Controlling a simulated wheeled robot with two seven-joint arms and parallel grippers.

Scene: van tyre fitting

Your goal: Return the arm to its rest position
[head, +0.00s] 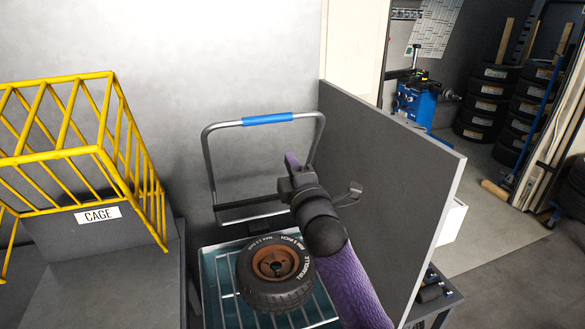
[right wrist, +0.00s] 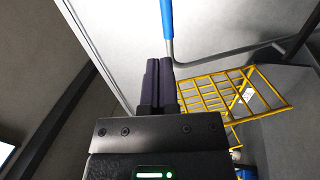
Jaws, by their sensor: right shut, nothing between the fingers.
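My right arm, in a purple sleeve, reaches up from the bottom of the head view. My right gripper (head: 291,160) is raised in front of the trolley's handle frame, above and beyond the small tyre. In the right wrist view its two dark fingers (right wrist: 158,82) lie together with nothing between them. The gripper holds nothing. My left gripper is in neither view.
A small tyre with a rusty rim (head: 276,265) lies on a teal trolley (head: 212,292) with a blue grip (head: 267,119). A yellow cage (head: 118,150) stands left. A grey panel (head: 405,170) stands close right of my arm. Stacked tyres (head: 487,100) stand far right.

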